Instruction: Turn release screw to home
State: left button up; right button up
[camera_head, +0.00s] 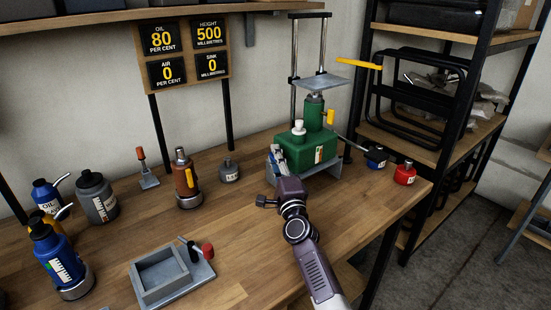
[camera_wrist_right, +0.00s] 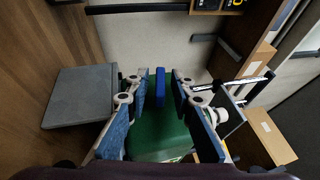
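The green pump base (camera_head: 305,150) stands on the wooden bench, with a green cylinder (camera_head: 314,110) and a grey plate (camera_head: 320,82) above it. My right gripper (camera_head: 277,158) is at the left front of this base, its fingers partly covering that side. In the right wrist view, the green body (camera_wrist_right: 158,135) lies between and beyond the fingers. A small upright blue piece (camera_wrist_right: 160,88), apparently the release screw, is between the open fingertips, with a visible gap on each side. Its turn position cannot be told. My left gripper is not in view.
The display board (camera_head: 182,54) reads oil 80, height 500, air 0, sink 0. Several bottles and a grey tray (camera_head: 172,277) stand at left. The bench's front middle is clear.

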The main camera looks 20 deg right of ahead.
jog(key=shift+s+a+f, duration=0.1)
jog(key=shift+s+f, duration=0.05)
jog(key=shift+s, duration=0.2)
jog(key=v, duration=1.1)
jog(key=shift+s, duration=0.15)
